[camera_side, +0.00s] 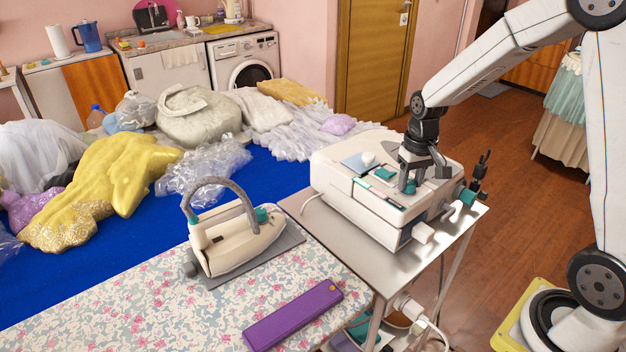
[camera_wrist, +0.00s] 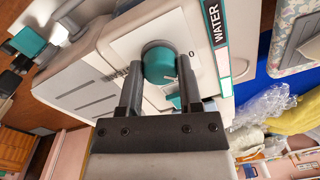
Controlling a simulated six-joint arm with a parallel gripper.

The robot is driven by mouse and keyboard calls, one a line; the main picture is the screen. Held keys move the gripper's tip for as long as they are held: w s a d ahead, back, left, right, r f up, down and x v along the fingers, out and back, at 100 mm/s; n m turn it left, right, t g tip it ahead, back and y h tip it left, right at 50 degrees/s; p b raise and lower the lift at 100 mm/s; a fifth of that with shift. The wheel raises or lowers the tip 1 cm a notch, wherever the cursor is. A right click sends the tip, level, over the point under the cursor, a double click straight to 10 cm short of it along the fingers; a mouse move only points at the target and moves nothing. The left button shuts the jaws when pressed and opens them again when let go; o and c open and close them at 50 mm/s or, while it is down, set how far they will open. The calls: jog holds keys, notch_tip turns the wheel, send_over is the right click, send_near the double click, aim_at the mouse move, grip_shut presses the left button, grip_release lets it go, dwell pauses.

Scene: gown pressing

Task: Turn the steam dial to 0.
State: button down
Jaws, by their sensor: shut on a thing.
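The steam dial (camera_wrist: 158,60) is a round teal knob on a pale plate on top of the white steam station (camera_side: 345,200). In the wrist view a short white mark shows on the dial's lower right edge. A printed 0 (camera_wrist: 193,56) sits right of the dial, apart from that mark. My gripper (camera_wrist: 160,66) has one dark finger on each side of the dial and is shut on it. In the side view my gripper (camera_side: 408,186) points down onto the station's top, and its fingers mostly hide the dial.
A WATER label (camera_wrist: 215,25) lies beside the dial plate. The station stands on a metal table (camera_side: 330,222). An iron (camera_side: 235,235) and a purple case (camera_side: 293,314) rest on the floral board (camera_side: 120,305). Bagged garments (camera_side: 200,118) lie on the blue surface behind.

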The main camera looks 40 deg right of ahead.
aim_at(411, 181)
jog(key=shift+n, duration=2.3)
jog(key=shift+c, duration=1.4)
grip_release()
jog(key=shift+r, duration=0.1)
jog(key=shift+d+r, duration=0.15)
jog(key=shift+r, duration=3.7)
